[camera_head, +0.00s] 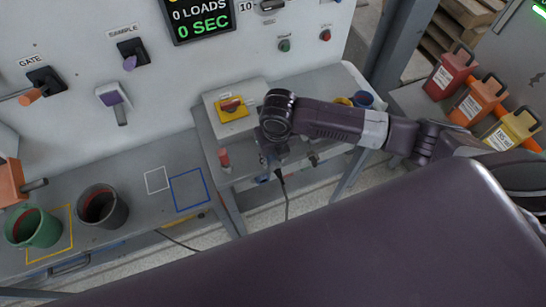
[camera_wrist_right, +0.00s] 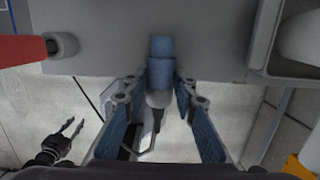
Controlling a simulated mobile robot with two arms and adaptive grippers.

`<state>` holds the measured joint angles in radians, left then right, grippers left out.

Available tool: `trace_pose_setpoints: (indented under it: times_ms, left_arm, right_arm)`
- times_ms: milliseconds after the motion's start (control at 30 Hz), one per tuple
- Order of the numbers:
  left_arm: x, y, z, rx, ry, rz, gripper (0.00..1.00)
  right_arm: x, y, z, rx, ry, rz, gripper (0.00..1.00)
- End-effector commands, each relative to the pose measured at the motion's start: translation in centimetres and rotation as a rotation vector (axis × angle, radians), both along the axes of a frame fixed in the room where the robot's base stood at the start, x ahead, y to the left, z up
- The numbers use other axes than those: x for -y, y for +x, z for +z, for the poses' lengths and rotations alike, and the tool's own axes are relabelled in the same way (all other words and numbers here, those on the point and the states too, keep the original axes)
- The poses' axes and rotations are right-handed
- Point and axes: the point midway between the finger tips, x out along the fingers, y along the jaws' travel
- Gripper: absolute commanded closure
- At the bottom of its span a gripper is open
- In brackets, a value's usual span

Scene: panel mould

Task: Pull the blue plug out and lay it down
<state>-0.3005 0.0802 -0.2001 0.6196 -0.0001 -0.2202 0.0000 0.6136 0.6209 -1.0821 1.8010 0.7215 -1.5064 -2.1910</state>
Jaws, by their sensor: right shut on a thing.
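The blue plug (camera_wrist_right: 160,70) shows in the right wrist view as a stepped blue cylinder in front of the grey surface of the small stand (camera_wrist_right: 100,55). My right gripper (camera_wrist_right: 159,88) is shut on it, with one blue-padded finger on each side. In the head view my right gripper (camera_head: 268,168) is at the front of the stand (camera_head: 235,160), and the plug is mostly hidden there. A dark cable (camera_head: 286,205) hangs below the gripper. I cannot tell whether the plug is still seated. My left gripper (camera_wrist_right: 68,135) shows in the wrist view, apart from the plug, fingers spread and empty.
A yellow switch (camera_head: 232,108) and a red-tipped handle (camera_head: 224,158) are close to my right gripper. To the left, a bench holds a green bucket (camera_head: 36,228), a dark bucket (camera_head: 102,207) and a bare blue-outlined square (camera_head: 188,190). Coloured containers (camera_head: 480,98) stand at right.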

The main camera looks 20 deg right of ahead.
Motion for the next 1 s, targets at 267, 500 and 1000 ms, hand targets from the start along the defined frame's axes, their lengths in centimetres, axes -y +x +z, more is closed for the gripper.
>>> trace_pose_setpoints:
  times_ms: [267,500,1000]
  left_arm:
    - [0.0,0.0,0.0,0.000,0.000,0.000,0.71]
    - [0.0,0.0,0.0,0.000,0.000,0.000,0.71]
    - [0.0,0.0,0.0,0.001,0.000,0.000,0.71]
  right_arm:
    - [0.0,0.0,0.0,0.000,0.001,0.000,0.71]
    - [0.0,0.0,0.0,0.000,0.000,0.000,0.54]
    - [0.0,-0.3,4.3,0.005,0.002,0.002,0.54]
